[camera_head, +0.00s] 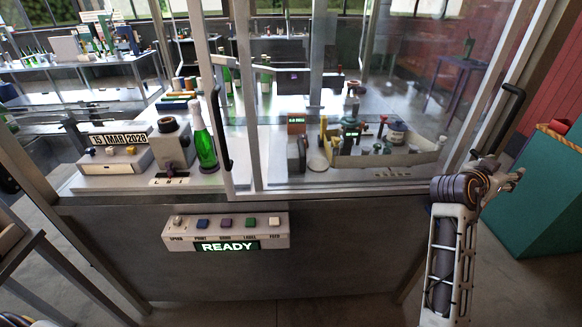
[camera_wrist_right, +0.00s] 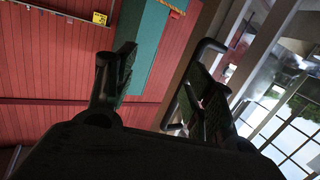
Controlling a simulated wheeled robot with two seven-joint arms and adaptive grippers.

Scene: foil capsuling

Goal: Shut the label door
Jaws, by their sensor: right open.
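Clear glass door panels in metal frames front the machine. One pane (camera_head: 350,95) covers the right part of the bench, while the left part with the green bottle (camera_head: 204,145) stands uncovered. A black bar handle (camera_head: 222,130) is on the upright beside the bottle, and another black handle (camera_head: 508,115) is on the right frame. I cannot tell which panel is the label door. My right gripper (camera_head: 512,178) is open and empty, below the right handle. In the right wrist view, a black handle (camera_wrist_right: 207,45) runs beside and partly behind the right finger of my gripper (camera_wrist_right: 160,95).
A button panel (camera_head: 226,224) with a READY display is on the machine's front. A date unit (camera_head: 114,150) reads 15 MAR 2028. A teal cabinet (camera_head: 545,205) stands at the right, near my right arm. A dark table edge (camera_head: 70,265) is at the lower left.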

